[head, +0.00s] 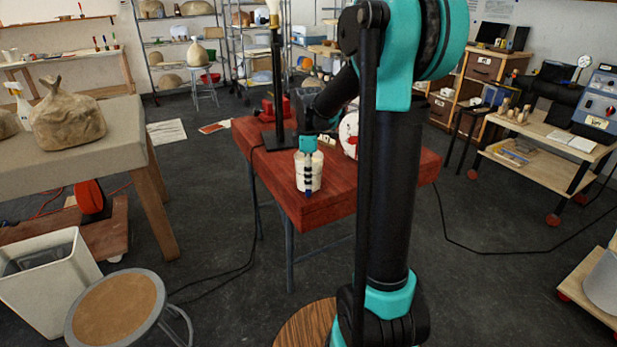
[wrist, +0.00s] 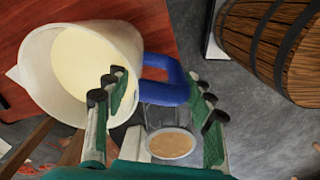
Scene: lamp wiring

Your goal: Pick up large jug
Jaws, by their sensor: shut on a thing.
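The large jug is white with a cream inside, a spout on the left and a blue handle, seen from above in the wrist view (wrist: 100,60). In the head view the jug (head: 312,172) is upright at the near left edge of the red table (head: 330,208). My gripper (wrist: 162,92) has its green-padded fingers on either side of the blue handle and is shut on it. In the head view my gripper (head: 308,180) is in front of the jug and covers part of it. I cannot tell whether the jug's base touches the table.
A black lamp stand (head: 277,95) stands close behind the jug. A white and red round object (head: 349,133) is to its right, partly behind my arm. A wooden barrel (wrist: 270,45) and a round stool (head: 115,308) stand on the floor nearby.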

